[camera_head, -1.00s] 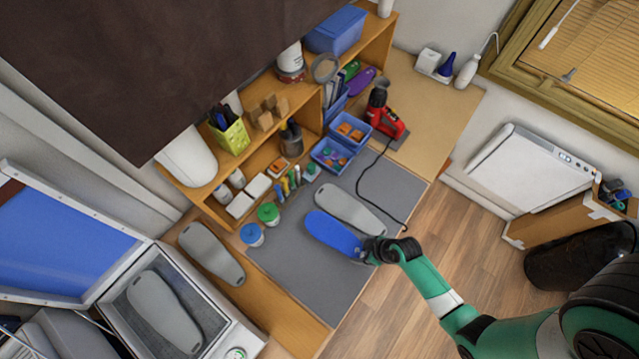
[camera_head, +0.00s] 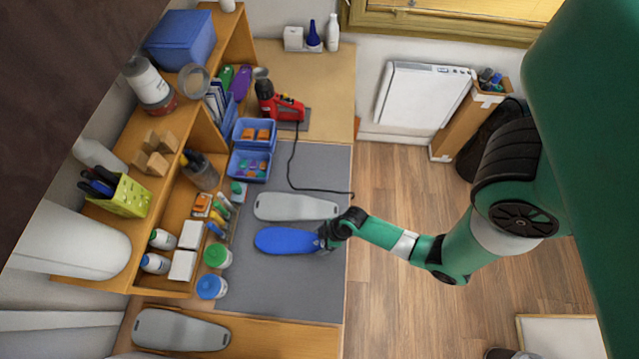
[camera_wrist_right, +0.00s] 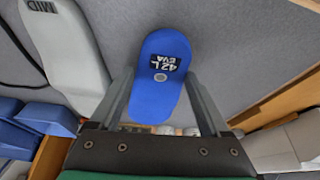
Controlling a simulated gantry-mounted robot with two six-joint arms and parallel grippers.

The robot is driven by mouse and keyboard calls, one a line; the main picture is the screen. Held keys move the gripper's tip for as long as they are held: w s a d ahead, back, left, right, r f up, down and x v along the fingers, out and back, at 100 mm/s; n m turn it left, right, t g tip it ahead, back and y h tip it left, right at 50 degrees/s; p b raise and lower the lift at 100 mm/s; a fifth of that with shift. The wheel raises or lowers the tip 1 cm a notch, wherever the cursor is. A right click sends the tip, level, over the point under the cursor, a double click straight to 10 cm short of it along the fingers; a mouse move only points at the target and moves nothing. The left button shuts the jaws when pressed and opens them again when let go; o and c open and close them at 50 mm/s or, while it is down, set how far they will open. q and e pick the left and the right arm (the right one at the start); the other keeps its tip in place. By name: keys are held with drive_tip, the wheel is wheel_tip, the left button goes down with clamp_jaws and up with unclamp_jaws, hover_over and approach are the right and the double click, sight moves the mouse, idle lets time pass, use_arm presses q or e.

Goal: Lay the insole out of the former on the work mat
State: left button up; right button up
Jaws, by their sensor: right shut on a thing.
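The blue insole (camera_head: 284,241) is over the grey work mat (camera_head: 270,297), beside a light grey foot form (camera_head: 297,207). My right gripper (camera_head: 324,238) is shut on the insole's right end in the head view. In the right wrist view the insole (camera_wrist_right: 159,100) lies between the two fingers, with a dark "42 L EVA" label on it. The insole looks flat, at or just above the mat; I cannot tell whether it touches.
A second grey form (camera_head: 181,330) lies on the wooden bench left of the mat. Blue-lidded (camera_head: 211,287) and green-lidded (camera_head: 217,256) jars stand at the mat's edge. Blue bins (camera_head: 250,165), a red heat tool (camera_head: 279,104) and its black cable (camera_head: 292,170) are further back. The mat's lower part is clear.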

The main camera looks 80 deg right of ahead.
drive_tip(key=shift+f, duration=1.15)
drive_tip(key=shift+f, duration=0.1)
drive_tip(key=o, duration=1.2)
drive_tip(key=shift+c, duration=0.2)
drive_tip(key=shift+s+r, duration=0.15)
drive_tip(key=shift+r, duration=0.35)
drive_tip(key=p+v, duration=0.5)
drive_tip(key=v, duration=0.1)
drive_tip(key=shift+r, duration=0.2)
drive_tip(key=shift+s+r+p, duration=0.2)
drive_tip(key=shift+p, duration=0.1)
drive_tip(key=shift+f, duration=0.1)
